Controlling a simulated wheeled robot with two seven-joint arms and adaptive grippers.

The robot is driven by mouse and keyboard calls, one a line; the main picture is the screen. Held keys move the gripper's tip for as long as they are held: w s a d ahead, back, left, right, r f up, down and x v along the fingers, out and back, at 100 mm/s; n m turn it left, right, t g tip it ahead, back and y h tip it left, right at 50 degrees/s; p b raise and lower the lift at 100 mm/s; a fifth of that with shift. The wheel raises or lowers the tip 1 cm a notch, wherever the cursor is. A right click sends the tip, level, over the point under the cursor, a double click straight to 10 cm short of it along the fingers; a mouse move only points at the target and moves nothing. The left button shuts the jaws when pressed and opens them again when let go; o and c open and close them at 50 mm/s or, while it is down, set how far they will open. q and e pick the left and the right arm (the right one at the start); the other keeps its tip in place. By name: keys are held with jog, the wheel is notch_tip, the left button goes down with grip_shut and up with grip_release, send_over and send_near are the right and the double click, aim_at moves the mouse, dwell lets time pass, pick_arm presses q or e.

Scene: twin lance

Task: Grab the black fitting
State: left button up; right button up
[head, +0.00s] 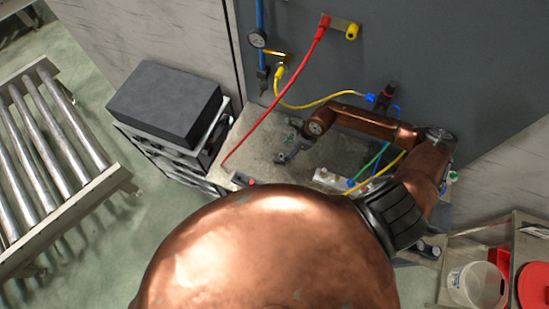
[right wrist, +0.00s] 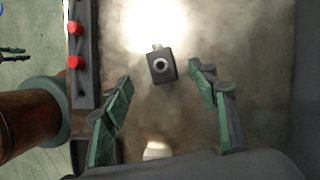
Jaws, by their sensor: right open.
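The black fitting (right wrist: 162,66) is a small dark block with a pale ring around a hole in its face. It lies on the worn grey bench top (right wrist: 265,75) in the right wrist view. My right gripper (right wrist: 163,82) is open above it, its two green-grey fingers on either side in the picture and apart from it. In the head view my right gripper (head: 289,147) hangs over the bench top (head: 262,128), and I cannot make out the fitting there. My left gripper is not clearly in view.
A dark rail with red knobs (right wrist: 73,62) runs along the left in the wrist view. Behind the bench, a red hose (head: 285,82) and a yellow hose (head: 315,104) hang from a grey panel (head: 420,50). A black box (head: 165,100) stands left, a white bucket (head: 478,285) lower right.

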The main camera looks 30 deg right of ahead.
aim_at(281, 156)
jog(key=b+x, duration=0.1)
jog(key=x, duration=0.2)
jog(key=shift+f+b, duration=0.3)
jog(key=shift+b, duration=0.05)
jog(key=b+x, duration=0.2)
jog(key=x, duration=0.2)
jog(key=shift+d+f, duration=0.15)
jog(key=shift+c, duration=0.5)
jog(key=c, duration=1.2)
